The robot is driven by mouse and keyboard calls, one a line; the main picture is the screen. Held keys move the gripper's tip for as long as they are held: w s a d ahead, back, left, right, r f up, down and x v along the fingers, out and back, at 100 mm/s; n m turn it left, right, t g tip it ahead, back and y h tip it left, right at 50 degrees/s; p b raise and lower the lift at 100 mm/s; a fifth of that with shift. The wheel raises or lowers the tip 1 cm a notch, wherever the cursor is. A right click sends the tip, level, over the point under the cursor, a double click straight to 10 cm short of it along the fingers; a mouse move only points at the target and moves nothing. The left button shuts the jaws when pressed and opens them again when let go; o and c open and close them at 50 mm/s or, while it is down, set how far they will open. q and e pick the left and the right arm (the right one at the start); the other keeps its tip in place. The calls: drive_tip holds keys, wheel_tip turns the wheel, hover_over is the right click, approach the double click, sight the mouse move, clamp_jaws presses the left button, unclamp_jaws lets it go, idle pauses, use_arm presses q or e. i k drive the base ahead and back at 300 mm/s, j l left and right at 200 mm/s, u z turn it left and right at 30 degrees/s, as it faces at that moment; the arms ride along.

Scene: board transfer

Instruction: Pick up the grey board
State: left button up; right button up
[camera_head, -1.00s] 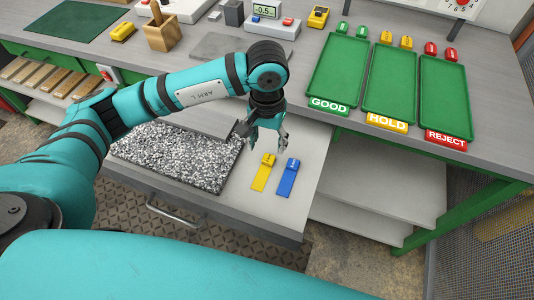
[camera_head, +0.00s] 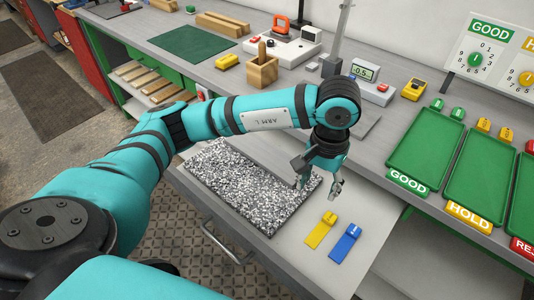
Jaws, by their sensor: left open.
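My left gripper (camera_head: 319,190) is open and empty, pointing down above the open pull-out drawer (camera_head: 368,212), between the speckled grey slab and the tags. A flat, plain grey plate (camera_head: 368,122) lies on the bench behind my left arm, which hides part of it. I cannot tell for sure whether this plate is the grey board. The speckled grey-and-white slab (camera_head: 240,185) lies in the drawer, left of the gripper. My right gripper is not in view.
A yellow tag (camera_head: 319,233) and a blue tag (camera_head: 344,246) lie in the drawer. Green trays marked GOOD (camera_head: 425,150) and HOLD (camera_head: 482,180) stand on the right. A display device (camera_head: 366,78), a wooden holder (camera_head: 262,70) and a green mat (camera_head: 193,44) are on the bench.

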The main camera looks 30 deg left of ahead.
sight(274, 160)
drive_tip(key=u, duration=1.05)
